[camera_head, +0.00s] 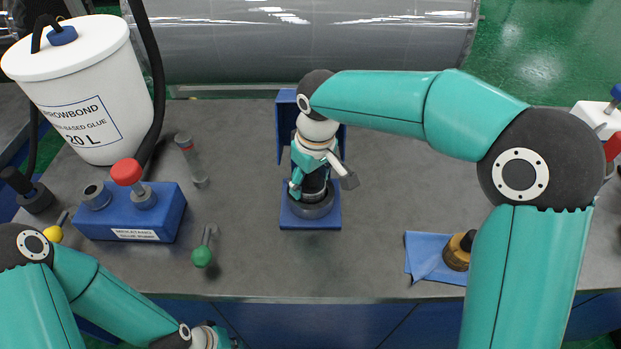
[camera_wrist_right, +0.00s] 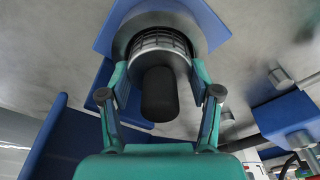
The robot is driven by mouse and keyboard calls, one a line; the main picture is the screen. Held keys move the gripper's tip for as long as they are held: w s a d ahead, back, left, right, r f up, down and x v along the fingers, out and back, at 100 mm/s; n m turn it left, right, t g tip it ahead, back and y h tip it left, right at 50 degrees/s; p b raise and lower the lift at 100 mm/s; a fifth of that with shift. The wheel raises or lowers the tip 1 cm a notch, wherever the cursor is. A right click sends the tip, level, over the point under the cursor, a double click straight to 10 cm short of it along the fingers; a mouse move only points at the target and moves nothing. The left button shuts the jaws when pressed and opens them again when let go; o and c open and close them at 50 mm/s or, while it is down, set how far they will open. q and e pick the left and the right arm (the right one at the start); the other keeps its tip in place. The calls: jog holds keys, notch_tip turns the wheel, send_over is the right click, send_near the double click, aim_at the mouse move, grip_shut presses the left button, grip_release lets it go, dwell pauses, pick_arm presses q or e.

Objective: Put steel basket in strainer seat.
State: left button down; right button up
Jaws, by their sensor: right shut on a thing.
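The strainer seat (camera_head: 311,211) is a dark ring on a blue base at the middle of the bench; it also shows at the top of the right wrist view (camera_wrist_right: 203,28). The steel basket (camera_wrist_right: 160,42) is a ribbed metal cylinder with a black knob, at the mouth of the ring. My right gripper (camera_head: 314,190) is directly above the seat, pointing down, its two fingers shut on the basket's sides. The basket's lower end is hidden, so I cannot tell how deep it sits. My left gripper (camera_head: 222,338) is at the bottom edge, its fingers mostly cut off.
A blue upright plate (camera_head: 286,125) stands behind the seat. A white glue bucket (camera_head: 80,95) and a blue block with a red knob (camera_head: 130,212) are at left. A green-knobbed tool (camera_head: 203,253) lies nearer. A blue cloth (camera_head: 425,255) with a brass piece (camera_head: 457,255) is at right.

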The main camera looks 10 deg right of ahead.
jog(key=shift+f, duration=0.15)
jog(key=o, duration=1.3)
jog(key=r, duration=0.7)
jog(key=s+r, duration=0.1)
jog(key=r, duration=0.3)
jog(key=shift+d, duration=0.3)
jog(key=shift+s+r, duration=0.1)
jog(key=shift+r, duration=0.3)
jog(key=shift+s, duration=0.1)
